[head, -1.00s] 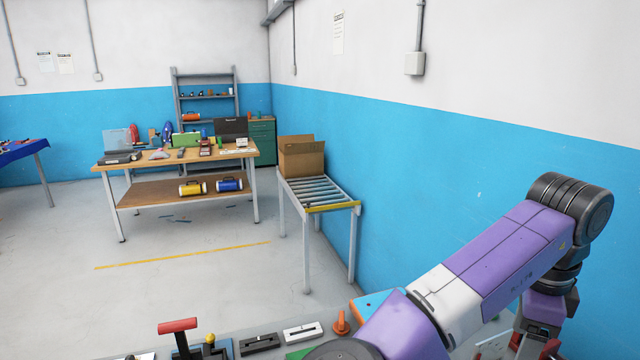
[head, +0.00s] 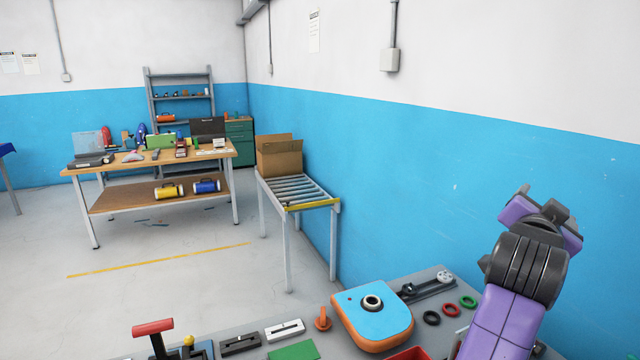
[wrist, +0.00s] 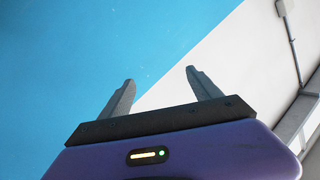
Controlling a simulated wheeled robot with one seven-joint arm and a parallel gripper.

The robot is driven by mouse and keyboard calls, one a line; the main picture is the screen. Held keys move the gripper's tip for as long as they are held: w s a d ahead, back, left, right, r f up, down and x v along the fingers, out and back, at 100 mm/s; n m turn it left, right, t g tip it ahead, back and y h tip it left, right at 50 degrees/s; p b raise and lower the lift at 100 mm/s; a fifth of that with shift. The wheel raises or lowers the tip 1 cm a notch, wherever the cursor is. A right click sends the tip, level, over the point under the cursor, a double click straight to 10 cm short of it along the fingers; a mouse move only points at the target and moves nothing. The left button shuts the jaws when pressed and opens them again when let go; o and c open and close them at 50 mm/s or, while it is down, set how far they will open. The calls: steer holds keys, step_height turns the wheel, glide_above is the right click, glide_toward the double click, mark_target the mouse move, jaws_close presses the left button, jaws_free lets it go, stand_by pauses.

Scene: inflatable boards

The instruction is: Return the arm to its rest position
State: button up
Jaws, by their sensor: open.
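My arm (head: 510,310) is purple and black and rises at the lower right of the head view, bent upward over the right end of the grey bench. In the wrist view my gripper (wrist: 158,92) has its two dark fingers spread apart with nothing between them. In the head view the fingertips cannot be made out.
A grey bench (head: 365,280) below carries an orange-and-blue inflatable board (head: 372,328), rings, an orange knob (head: 322,319) and a red-handled lever (head: 153,328). A roller stand (head: 318,206) with a cardboard box (head: 280,156) and a wooden table (head: 130,195) stand beyond. The blue wall (head: 420,190) is behind the arm.

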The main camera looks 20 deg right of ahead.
steer(key=s+a+f+n+t+y+b, duration=0.2)
steer(key=a+f+n+t+y, duration=0.45)
steer(key=a+n, duration=0.45)
steer(key=s+a+f+n+t+y+b, duration=0.2)
steer(key=a+f+n+t+y, duration=0.45)
steer(key=a, duration=0.65)
steer(key=s+a+f+g+y+b, duration=0.1)
steer(key=s+a+f, duration=0.3)
steer(key=s+f, duration=0.4)
steer(key=s+a+f+g+b, duration=0.1)
steer(key=s+a+f+g, duration=0.2)
steer(key=s+f, duration=0.5)
steer(key=s+a+f+g+y+b, duration=0.1)
steer(key=s+a+f+g+b, duration=0.1)
steer(key=s+a+f, duration=0.4)
steer(key=shift+s+f+y, duration=0.1)
steer(key=shift+s+f, duration=0.2)
steer(key=shift+s, duration=0.65)
steer(key=shift+s+f+y, duration=0.1)
steer(key=shift+s+f, duration=0.25)
steer(key=shift+s, duration=0.65)
steer(key=shift+s+f+y, duration=0.1)
steer(key=shift+s+f, duration=0.2)
steer(key=shift+s, duration=0.65)
steer(key=shift+d+f, duration=0.1)
